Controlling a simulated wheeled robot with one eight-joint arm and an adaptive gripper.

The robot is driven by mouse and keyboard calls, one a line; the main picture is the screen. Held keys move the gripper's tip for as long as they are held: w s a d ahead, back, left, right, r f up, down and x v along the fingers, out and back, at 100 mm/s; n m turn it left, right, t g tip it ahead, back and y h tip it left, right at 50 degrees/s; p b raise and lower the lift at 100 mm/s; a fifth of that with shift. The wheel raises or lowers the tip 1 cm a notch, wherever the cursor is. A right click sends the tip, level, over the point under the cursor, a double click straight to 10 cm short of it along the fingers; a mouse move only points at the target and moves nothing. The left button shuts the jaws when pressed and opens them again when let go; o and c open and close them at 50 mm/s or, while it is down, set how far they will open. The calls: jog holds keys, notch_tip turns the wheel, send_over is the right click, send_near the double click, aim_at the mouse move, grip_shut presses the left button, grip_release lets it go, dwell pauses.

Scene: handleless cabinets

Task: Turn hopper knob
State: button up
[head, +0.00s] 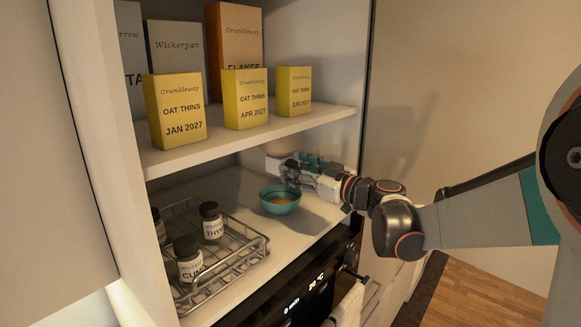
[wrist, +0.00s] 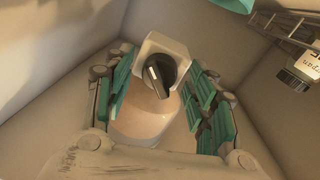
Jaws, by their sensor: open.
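The hopper (wrist: 140,122) is a pale, rounded vessel with a white block at its outlet, standing in the corner of the lower shelf. Its dark knob (wrist: 158,76) with a light pointer line sits on the white block. My gripper (wrist: 160,92) is open, with one teal-padded finger on each side of the knob and hopper; I cannot tell whether either finger touches. In the head view, my gripper (head: 292,170) reaches into the lower compartment and hides most of the hopper (head: 281,146). A teal bowl (head: 280,200) with orange-brown contents is just below and left of the gripper.
A wire rack (head: 255,246) with spice jars (head: 211,220) stands left of the bowl. The upper shelf (head: 240,134) holds yellow boxes (head: 246,98) and taller boxes, close above my gripper. The cabinet's side wall is at the right.

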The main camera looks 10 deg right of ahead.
jog(key=shift+s+d+r, duration=0.1)
jog(key=shift+s, duration=0.1)
jog(key=shift+w, duration=0.1)
jog(key=c, duration=1.1)
jog(key=shift+m+b, duration=0.75)
jog(key=shift+m, duration=0.35)
jog(key=shift+m+b, duration=0.35)
jog(key=shift+m, duration=0.75)
jog(key=o, duration=1.1)
jog(key=shift+d, duration=0.1)
jog(key=v, duration=0.7)
jog(key=shift+s, duration=0.3)
